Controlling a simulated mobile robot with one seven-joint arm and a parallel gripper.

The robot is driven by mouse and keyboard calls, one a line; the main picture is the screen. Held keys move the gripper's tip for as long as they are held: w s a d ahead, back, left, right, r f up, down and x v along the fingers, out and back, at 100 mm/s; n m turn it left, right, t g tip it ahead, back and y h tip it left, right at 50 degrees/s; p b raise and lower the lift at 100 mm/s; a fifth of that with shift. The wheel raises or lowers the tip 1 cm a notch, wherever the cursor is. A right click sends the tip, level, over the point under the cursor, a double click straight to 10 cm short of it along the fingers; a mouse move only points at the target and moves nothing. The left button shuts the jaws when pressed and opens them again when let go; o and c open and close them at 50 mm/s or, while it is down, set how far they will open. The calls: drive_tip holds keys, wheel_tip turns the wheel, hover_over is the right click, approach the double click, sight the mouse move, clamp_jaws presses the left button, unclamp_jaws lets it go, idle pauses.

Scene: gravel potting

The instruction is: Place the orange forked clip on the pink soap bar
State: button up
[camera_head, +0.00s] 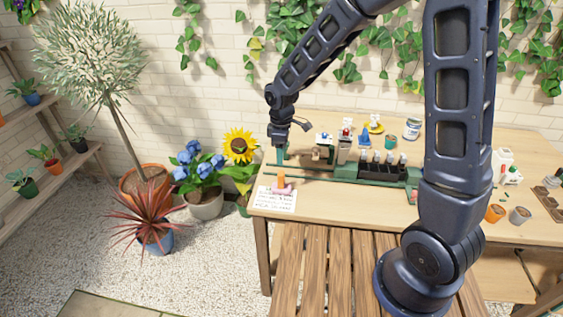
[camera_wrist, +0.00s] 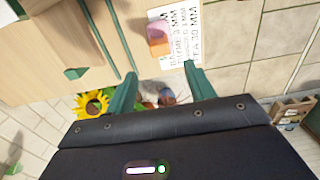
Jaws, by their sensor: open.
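The pink soap bar (camera_head: 284,189) lies on a white printed card near the table's left front corner. The orange forked clip (camera_head: 281,175) stands upright at the soap bar and appears to rest on it; its prongs are too small to make out. In the wrist view the clip (camera_wrist: 160,46) and the pink soap bar (camera_wrist: 157,27) overlap, beyond the fingertips. My gripper (camera_head: 281,157) is above and behind the clip in the head view. Its green fingers (camera_wrist: 157,78) are apart in the wrist view, with nothing between them, clear of the clip.
The white printed card (camera_head: 272,203) lies by the table's left edge. Green rails (camera_head: 335,180) and a rack of dark holders (camera_head: 378,172) stand to the right. Orange (camera_head: 495,213) and grey (camera_head: 520,215) pots sit farther right. A sunflower (camera_head: 240,145) grows beside the table.

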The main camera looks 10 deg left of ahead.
drive_tip(key=shift+r, duration=0.9)
drive_tip(key=w+d+r+m+t, duration=0.1)
drive_tip(key=d+r+m, duration=0.3)
drive_tip(key=d+r, duration=0.5)
drive_tip(key=w+d+r+m+t, duration=0.15)
drive_tip(key=d+r+m, duration=0.4)
drive_tip(key=d, duration=0.75)
drive_tip(key=s+d+r+m+t, duration=0.1)
drive_tip(key=s+d+r+m, duration=0.2)
drive_tip(key=s+d, duration=0.3)
drive_tip(key=s+d+r+m+t, duration=0.1)
drive_tip(key=s+d+r+m, duration=0.2)
drive_tip(key=d, duration=0.9)
drive_tip(key=shift+s+r+m, duration=0.2)
drive_tip(key=shift+s+m, duration=1.05)
drive_tip(key=shift+s, duration=0.3)
